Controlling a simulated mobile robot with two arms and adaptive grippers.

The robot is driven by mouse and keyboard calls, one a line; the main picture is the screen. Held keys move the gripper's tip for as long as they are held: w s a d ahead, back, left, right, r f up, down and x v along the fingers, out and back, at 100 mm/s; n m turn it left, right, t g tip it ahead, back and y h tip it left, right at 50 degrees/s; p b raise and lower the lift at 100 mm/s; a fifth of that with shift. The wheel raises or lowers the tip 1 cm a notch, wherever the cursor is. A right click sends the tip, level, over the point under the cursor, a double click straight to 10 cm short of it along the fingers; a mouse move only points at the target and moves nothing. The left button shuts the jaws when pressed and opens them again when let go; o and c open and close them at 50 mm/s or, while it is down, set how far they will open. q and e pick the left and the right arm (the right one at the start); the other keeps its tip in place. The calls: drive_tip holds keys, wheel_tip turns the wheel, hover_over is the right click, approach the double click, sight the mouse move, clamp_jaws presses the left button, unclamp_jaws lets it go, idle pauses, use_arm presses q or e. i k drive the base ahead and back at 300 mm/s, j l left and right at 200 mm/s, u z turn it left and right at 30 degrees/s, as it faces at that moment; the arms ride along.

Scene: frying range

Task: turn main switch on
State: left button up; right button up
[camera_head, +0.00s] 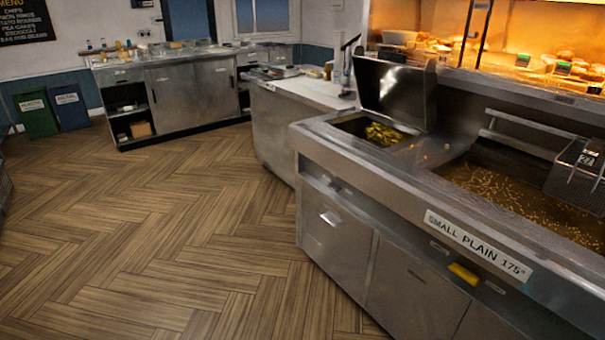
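The steel frying range (400,200) stands at the right with its front panel facing left and toward me. A yellow piece (463,273) sits lower on the front, below the label "SMALL PLAIN 175°" (478,246). I cannot tell which part, if any, is the main switch, nor its position. Neither of my grippers is in view.
The fryer vat (500,200) holds oil with bits in it; a wire basket (578,178) hangs at its right. A raised lid (395,90) stands behind a chip bin (375,131). The wooden floor (150,230) left of the range is clear. Steel cabinets (190,95) stand at the back.

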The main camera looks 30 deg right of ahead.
sight(334, 187)
drive_tip(key=i+j+z, duration=0.1)
drive_tip(key=i+z, duration=0.3)
drive_tip(key=i+j+z, duration=0.35)
drive_tip(key=i, duration=0.15)
drive_tip(key=l, duration=0.1)
